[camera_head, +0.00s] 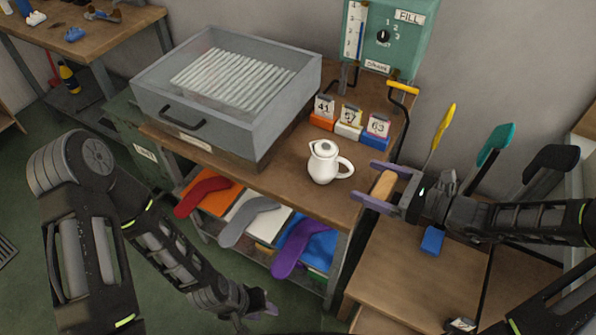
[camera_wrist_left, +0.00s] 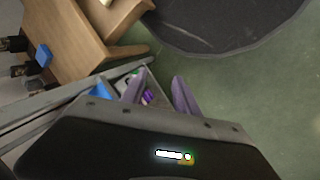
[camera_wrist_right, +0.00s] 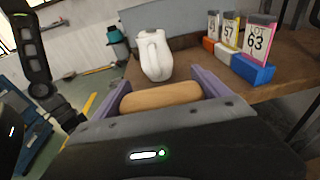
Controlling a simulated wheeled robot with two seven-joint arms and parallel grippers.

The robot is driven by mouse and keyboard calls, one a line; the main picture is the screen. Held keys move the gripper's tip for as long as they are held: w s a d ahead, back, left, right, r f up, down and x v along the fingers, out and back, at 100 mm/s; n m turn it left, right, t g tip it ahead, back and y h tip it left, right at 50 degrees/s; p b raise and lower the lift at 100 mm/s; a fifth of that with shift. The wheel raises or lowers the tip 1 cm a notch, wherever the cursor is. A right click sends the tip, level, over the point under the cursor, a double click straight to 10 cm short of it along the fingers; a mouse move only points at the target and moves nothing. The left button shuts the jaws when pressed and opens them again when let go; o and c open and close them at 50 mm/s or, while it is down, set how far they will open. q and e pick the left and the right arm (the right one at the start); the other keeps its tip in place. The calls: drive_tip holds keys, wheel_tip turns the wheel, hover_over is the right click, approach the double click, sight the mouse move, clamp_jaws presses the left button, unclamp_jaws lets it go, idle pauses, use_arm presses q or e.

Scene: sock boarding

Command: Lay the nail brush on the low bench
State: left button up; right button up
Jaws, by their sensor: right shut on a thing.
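The nail brush (camera_head: 384,185), a tan wooden block, sits between the purple fingers of my right gripper (camera_head: 366,182). That gripper is shut on it, above the right end of the workbench near the white jug. In the right wrist view the brush (camera_wrist_right: 161,97) spans the jaws; its bristles are not visible. The low bench (camera_head: 405,285) is the lower wooden top at the lower right, below my right arm. It also seems to show in the left wrist view (camera_wrist_left: 85,30). My left gripper (camera_head: 262,305) hangs low in front of the shelf, open and empty, its fingers (camera_wrist_left: 158,92) apart.
On the workbench (camera_head: 330,200) stand a white jug (camera_head: 324,162), numbered tags (camera_head: 349,119) and a grey drawer box (camera_head: 220,110). Yellow, teal (camera_head: 494,143) and black paddles stand behind the low bench. A blue block (camera_head: 432,240) is at its back; its middle looks clear.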

drive_tip(key=shift+a, duration=0.1)
use_arm(q)
drive_tip(key=shift+o, duration=0.4)
drive_tip(key=shift+o, duration=1.5)
drive_tip(key=shift+f, duration=0.25)
drive_tip(key=shift+o, duration=0.4)
wheel_tip(320, 180, down, 2)
drive_tip(key=b, duration=0.2)
drive_tip(key=shift+f+b, duration=0.15)
drive_tip(key=shift+b, duration=0.25)
drive_tip(key=shift+f+b, duration=0.95)
use_arm(e)
drive_tip(key=s+d+f+g, duration=0.1)
drive_tip(key=s+d, duration=0.4)
drive_tip(key=d, duration=0.5)
drive_tip(key=shift+s+d+f+n+y, duration=0.2)
drive_tip(key=shift+d+f+n+y, duration=0.1)
drive_tip(key=shift+f, duration=0.35)
